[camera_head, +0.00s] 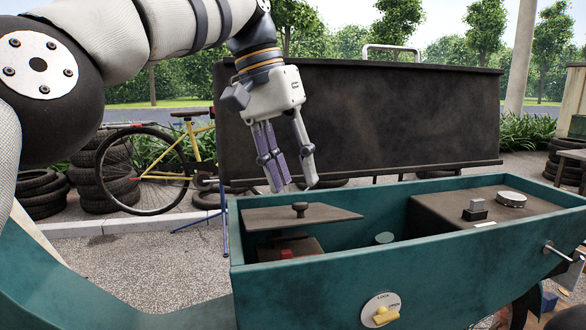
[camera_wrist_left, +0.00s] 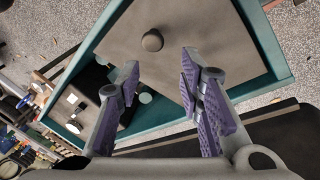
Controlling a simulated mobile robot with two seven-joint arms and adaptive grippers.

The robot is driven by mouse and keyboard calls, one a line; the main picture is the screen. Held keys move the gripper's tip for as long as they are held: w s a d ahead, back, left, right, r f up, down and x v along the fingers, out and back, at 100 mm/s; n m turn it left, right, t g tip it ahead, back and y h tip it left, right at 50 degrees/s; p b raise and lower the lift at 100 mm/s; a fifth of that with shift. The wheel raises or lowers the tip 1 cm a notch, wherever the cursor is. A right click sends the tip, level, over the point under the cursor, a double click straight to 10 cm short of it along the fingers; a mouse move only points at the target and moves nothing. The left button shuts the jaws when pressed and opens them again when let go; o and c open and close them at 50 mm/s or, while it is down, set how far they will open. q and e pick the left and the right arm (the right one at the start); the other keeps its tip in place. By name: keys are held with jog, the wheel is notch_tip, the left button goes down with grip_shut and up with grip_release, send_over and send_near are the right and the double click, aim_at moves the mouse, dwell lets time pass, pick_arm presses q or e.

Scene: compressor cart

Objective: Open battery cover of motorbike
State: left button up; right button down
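The battery cover (camera_head: 338,215) is a flat brown-grey plate over the left end of a teal open-topped housing (camera_head: 245,283). A dark round knob (camera_head: 300,209) stands on it; the knob also shows in the left wrist view (camera_wrist_left: 152,40). My left gripper (camera_head: 294,188) points down just above the knob, its purple-padded fingers apart and empty. In the left wrist view the knob lies beyond the fingertips (camera_wrist_left: 160,68), roughly between their lines. Below the cover, a dark block with a red part (camera_head: 287,254) is partly hidden. My right gripper is not in view.
A round dial with a yellow handle (camera_head: 384,316) is on the housing's front. A brown block with a silver cap (camera_head: 511,198) fills the housing's right part. A large dark raised panel (camera_head: 380,120) stands behind. A yellow bicycle (camera_head: 165,176) and tyres are farther back left.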

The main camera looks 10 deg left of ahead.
pick_arm(q)
jog(key=shift+r, duration=0.1)
jog(key=shift+a+r, duration=0.1)
jog(key=shift+r, duration=0.3)
jog(key=s+a, duration=0.1)
jog(key=a, duration=1.1)
jog(key=shift+s, duration=0.15)
